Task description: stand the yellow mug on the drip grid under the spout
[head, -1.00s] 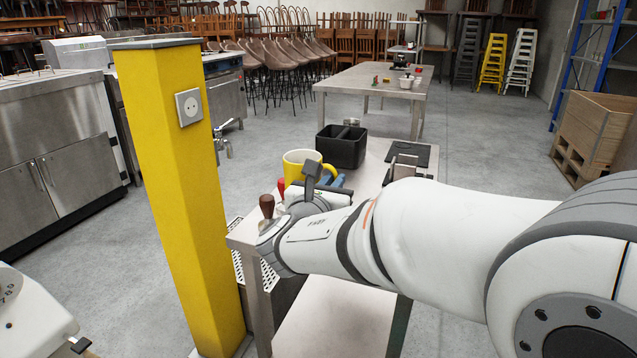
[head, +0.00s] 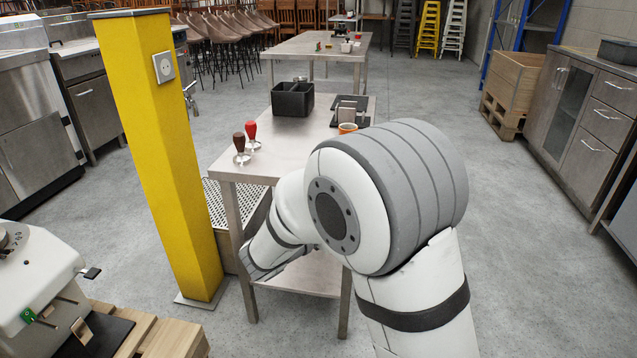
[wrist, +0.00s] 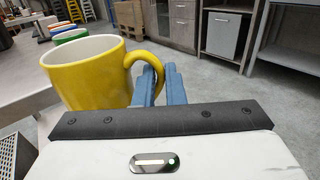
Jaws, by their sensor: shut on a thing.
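The yellow mug (wrist: 85,75), with a pale inside, is in the wrist view, its rim up. My gripper (wrist: 160,80) has its blue fingers closed on the mug's handle. In the head view the mug and gripper are hidden behind my arm. The metal spout (head: 190,98) juts from the yellow post (head: 150,150). The perforated drip grid (head: 218,205) lies low beside the post, beneath the spout and left of the steel table; part of a perforated panel shows at the wrist view's lower left (wrist: 8,155).
The steel table (head: 225,165) carries two tampers (head: 240,150), a black bin (head: 292,98) and an orange-rimmed cup (head: 347,128). Its front leg (head: 238,250) stands close to the grid. Coffee equipment (head: 40,280) is at lower left. The floor to the right is open.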

